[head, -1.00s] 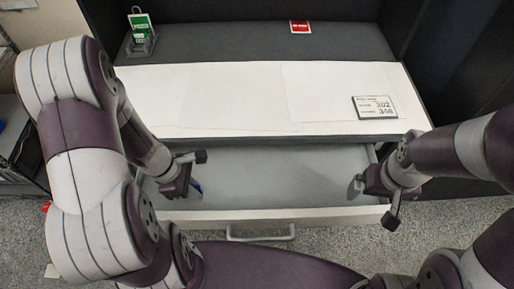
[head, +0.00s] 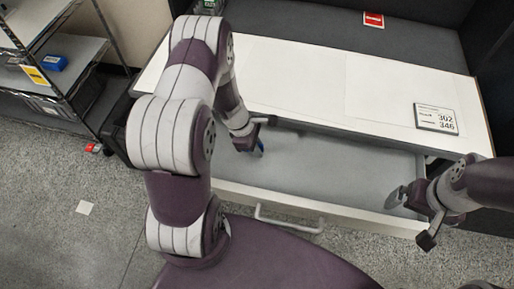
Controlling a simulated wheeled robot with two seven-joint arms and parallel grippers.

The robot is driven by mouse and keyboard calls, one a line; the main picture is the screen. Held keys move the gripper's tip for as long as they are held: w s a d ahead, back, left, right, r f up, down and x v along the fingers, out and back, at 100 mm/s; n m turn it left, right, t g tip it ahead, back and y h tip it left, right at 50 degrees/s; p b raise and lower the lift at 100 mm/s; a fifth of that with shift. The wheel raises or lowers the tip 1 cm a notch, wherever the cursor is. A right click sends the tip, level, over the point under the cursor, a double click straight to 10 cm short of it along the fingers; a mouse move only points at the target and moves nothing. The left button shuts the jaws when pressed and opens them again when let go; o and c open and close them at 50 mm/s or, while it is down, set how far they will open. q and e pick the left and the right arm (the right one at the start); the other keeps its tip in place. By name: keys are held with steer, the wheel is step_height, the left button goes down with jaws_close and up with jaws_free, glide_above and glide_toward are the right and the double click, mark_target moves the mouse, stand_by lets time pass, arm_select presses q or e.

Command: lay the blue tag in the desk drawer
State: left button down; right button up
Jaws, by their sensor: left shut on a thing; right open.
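The desk drawer (head: 330,172) is pulled out below the white desk top, and its grey floor looks bare. My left gripper (head: 259,138) is over the left part of the drawer, shut on the blue tag (head: 261,147). Only a small blue edge of the tag shows below the fingers; the rest is hidden by the gripper. I cannot tell whether the tag touches the drawer floor. My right gripper (head: 425,215) is open and empty at the drawer's right front corner.
The white desk top (head: 300,80) holds a small display reading 302 and 346 (head: 436,118). A red card (head: 373,19) lies on the dark surface behind. A wire shelf (head: 60,70) with a blue box (head: 53,63) stands at the left.

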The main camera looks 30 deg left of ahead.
arm_select(q)
steer(key=shift+f+b, duration=0.55)
steer(key=shift+f, duration=0.05)
steer(key=c, duration=1.2)
jaws_free()
steer(key=shift+c, duration=0.2)
steer(key=shift+r, duration=0.15)
